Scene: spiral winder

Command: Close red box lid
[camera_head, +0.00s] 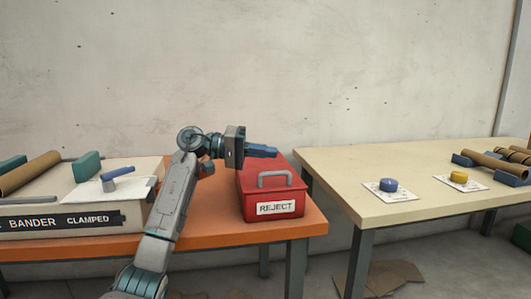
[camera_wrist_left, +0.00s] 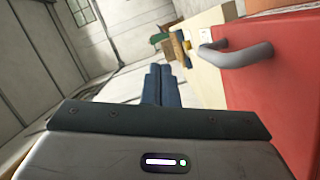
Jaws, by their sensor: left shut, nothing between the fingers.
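The red box (camera_head: 272,207) with a white REJECT label stands on the orange table. Its red lid (camera_head: 250,180) carries a grey handle (camera_head: 274,174) and looks down flat on the box; I see no clear gap. My left gripper (camera_head: 262,151) is shut and empty, with its blue fingers above the back part of the lid and pointing right. In the left wrist view the shut fingers (camera_wrist_left: 161,86) are left of the grey handle (camera_wrist_left: 235,55) and the red lid (camera_wrist_left: 268,82), apart from the handle. My right gripper is not in view.
A white bander (camera_head: 55,215) marked CLAMPED stands left on the orange table (camera_head: 310,217). A beige table (camera_head: 400,163) at right holds a blue button (camera_head: 388,185), a yellow button (camera_head: 458,177) and brown tubes (camera_head: 495,163). Flat cardboard (camera_head: 393,276) lies on the floor.

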